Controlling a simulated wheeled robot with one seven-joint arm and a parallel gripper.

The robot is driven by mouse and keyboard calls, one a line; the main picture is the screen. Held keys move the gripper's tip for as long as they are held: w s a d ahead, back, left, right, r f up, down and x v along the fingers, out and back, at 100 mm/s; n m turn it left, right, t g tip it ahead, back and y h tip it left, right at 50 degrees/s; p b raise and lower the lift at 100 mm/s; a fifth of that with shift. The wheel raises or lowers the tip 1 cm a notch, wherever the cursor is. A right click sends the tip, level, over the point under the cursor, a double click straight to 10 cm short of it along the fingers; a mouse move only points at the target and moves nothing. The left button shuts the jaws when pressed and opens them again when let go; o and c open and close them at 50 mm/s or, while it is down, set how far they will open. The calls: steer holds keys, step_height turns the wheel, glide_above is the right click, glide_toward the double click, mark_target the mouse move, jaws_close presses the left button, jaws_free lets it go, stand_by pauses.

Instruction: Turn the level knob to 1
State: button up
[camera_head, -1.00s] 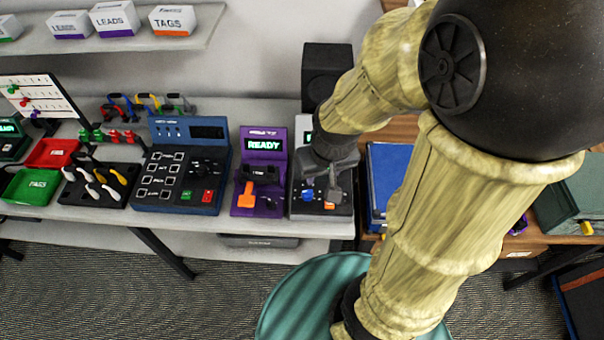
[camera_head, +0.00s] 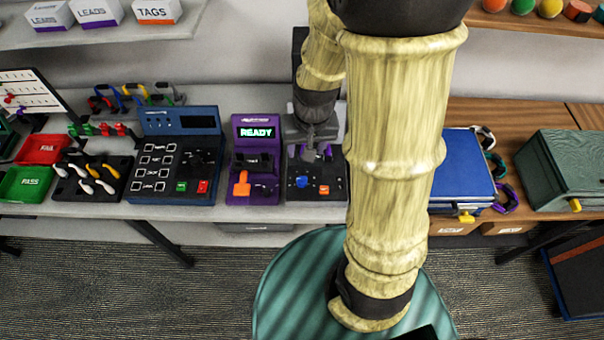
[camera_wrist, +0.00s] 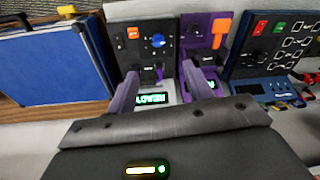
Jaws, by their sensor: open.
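A black device with a round blue knob (camera_head: 302,182) and an orange switch (camera_head: 323,190) stands near the bench's front edge. The blue knob also shows in the wrist view (camera_wrist: 158,41). Its markings and setting are too small to read, and I cannot tell whether it is the level knob. My gripper (camera_head: 318,151) is over the back part of this device, behind the knob and apart from it. In the wrist view my gripper (camera_wrist: 160,72) has its two purplish fingers spread, with nothing between them.
A purple device (camera_head: 256,165) with an orange lever stands close on the left. A dark blue keypad panel (camera_head: 178,155) is farther left. A blue case (camera_head: 463,168) lies right of my arm. Carpeted floor is in front of the bench.

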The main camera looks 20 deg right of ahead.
mark_target(302, 178)
steer(key=w+f+m+g+p, duration=0.1)
steer(key=w+f+m+p, duration=0.1)
steer(key=w+f, duration=0.2)
steer(key=shift+w+d, duration=0.15)
steer(key=shift+w, duration=0.2)
steer(key=shift+f, duration=0.1)
step_height(302, 178, down, 17)
steer(key=shift+f+p, duration=0.15)
steer(key=shift+p, duration=0.25)
stand_by(0.4)
steer(key=c, duration=1)
